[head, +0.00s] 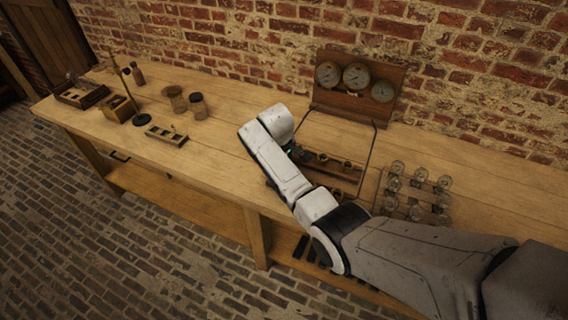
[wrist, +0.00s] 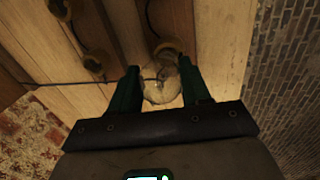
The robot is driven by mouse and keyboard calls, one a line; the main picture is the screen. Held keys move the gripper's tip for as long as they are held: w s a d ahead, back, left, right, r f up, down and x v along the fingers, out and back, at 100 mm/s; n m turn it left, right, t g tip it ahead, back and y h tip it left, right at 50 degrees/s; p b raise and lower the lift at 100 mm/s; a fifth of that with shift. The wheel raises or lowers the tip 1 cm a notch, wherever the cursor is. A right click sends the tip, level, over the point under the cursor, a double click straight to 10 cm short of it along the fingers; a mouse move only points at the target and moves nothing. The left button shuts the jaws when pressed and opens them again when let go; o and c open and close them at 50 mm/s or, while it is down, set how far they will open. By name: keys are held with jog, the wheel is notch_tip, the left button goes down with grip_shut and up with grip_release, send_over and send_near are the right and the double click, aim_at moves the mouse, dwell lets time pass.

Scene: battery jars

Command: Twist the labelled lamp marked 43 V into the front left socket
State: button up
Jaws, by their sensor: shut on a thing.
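In the wrist view my gripper (wrist: 158,70) is shut on a clear round glass lamp (wrist: 161,90), held between its two dark green fingers. No 43 V mark can be read on it. A brass-coloured socket (wrist: 172,46) shows just beyond the lamp, partly covered by it; I cannot tell whether the lamp touches it. Other sockets (wrist: 94,60) sit on the wooden socket board. In the head view this board (head: 330,175) carries several brass sockets, and my arm covers its front left part, my gripper and the held lamp.
A rack of several clear lamps (head: 414,192) stands right of the board. A wooden panel with three gauges (head: 356,78) stands behind, with wire running down from it. Jars (head: 198,106), a thin stand (head: 128,90) and small boxes (head: 118,108) occupy the bench's left part.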

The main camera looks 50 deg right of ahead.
jog(key=shift+s+f, duration=0.1)
jog(key=o, duration=1.3)
jog(key=shift+c, duration=0.2)
jog(key=b+v, duration=0.1)
jog(key=v, duration=1)
jog(key=shift+a+f, duration=0.1)
jog(key=shift+f, duration=0.05)
